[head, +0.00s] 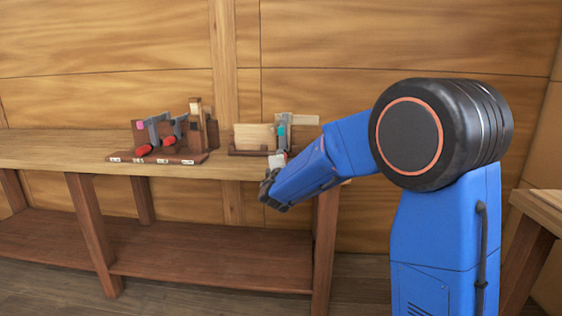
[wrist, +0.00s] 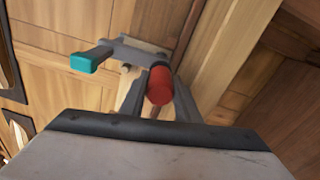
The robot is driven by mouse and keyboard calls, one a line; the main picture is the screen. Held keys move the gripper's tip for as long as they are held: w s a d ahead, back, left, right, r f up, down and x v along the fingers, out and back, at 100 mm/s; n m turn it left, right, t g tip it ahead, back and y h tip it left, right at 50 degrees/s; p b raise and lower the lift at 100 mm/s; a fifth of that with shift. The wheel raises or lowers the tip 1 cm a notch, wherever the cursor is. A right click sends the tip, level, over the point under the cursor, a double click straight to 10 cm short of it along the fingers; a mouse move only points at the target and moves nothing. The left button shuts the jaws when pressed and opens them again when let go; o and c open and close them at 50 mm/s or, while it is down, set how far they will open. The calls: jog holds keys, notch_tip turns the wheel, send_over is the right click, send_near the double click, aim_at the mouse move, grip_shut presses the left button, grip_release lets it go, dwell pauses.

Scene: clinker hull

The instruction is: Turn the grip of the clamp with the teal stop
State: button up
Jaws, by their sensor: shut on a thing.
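The clamp with the teal stop (wrist: 92,57) shows in the wrist view as a grey bar with a red grip (wrist: 159,86). In the head view its teal stop (head: 281,131) and grey bar stand at the right end of the bench. My gripper (wrist: 158,95) has its two grey fingers on either side of the red grip and is shut on it. In the head view my gripper (head: 279,160) is at the bench's front edge, and my arm hides most of the grip.
The wooden bench (head: 60,150) runs along the plank wall. A dark rack (head: 160,157) left of the clamp holds other clamps with red grips and a pink stop (head: 139,125). Pale wooden boards (head: 254,136) stand beside the teal-stop clamp. Bare bench top lies at the far left.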

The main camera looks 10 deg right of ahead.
jog(key=m, duration=0.3)
jog(key=shift+f+m, duration=0.15)
jog(key=shift+m, duration=1.95)
jog(key=o, duration=1)
jog(key=shift+o, duration=0.2)
jog(key=shift+s, duration=0.1)
jog(key=v, duration=1.7)
jog(key=shift+s+f, duration=0.1)
